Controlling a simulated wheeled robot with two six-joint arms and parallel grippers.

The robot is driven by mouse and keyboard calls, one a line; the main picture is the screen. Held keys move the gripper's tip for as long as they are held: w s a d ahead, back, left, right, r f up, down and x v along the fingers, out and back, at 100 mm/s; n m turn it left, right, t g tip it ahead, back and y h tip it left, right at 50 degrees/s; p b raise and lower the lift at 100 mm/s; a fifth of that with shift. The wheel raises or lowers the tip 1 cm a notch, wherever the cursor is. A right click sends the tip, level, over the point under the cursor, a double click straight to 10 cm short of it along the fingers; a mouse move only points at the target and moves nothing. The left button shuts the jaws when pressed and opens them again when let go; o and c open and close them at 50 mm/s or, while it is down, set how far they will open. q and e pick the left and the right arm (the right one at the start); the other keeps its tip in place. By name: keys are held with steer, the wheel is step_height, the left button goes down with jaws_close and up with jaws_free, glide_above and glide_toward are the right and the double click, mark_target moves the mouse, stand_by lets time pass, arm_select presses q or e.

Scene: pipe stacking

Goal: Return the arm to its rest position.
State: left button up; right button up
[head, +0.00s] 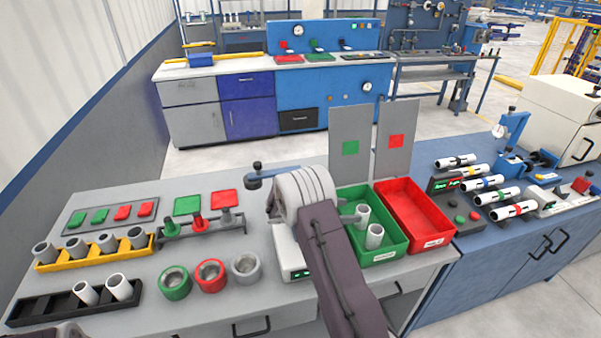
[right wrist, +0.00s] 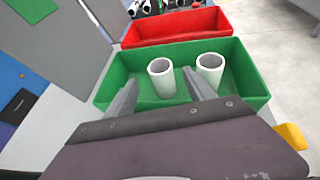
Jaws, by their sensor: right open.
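My right arm (head: 335,255) reaches up from the bottom of the head view, its wrist in front of the green bin's left side. Two white pipes (right wrist: 161,84) (right wrist: 210,72) stand upright in that bin, apart from each other. One looks between the fingers in the picture; I see no grip on it. The head view also shows the pipes (head: 375,238) (head: 362,212).
A red bin (head: 427,232) adjoins the green one, with tall grey panels behind. Left on the grey bench are a yellow rack (head: 95,257) and black rack (head: 40,309) holding pipes, and green, red and grey ring cups (head: 210,277). A blue bench stands right.

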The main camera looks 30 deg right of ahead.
steer(key=a+r+m+t+p, duration=0.15)
steer(key=a+r, duration=0.25)
steer(key=r, duration=0.5)
steer(key=s+a+f+m+y, duration=0.2)
steer(key=s+a+m+y, duration=0.2)
steer(key=a, duration=0.4)
steer(key=s+a+f+m+y+p, duration=0.1)
steer(key=s+a+f+m+y, duration=0.1)
steer(key=s+a+m+y, duration=0.3)
steer(key=s+a+f+m+y+p, duration=0.1)
steer(key=s+a+f+m+y, duration=0.2)
steer(key=s+a+m, duration=0.3)
steer(key=a+m+t+y, duration=0.1)
steer(key=a, duration=0.4)
steer(key=shift+s+a, duration=0.35)
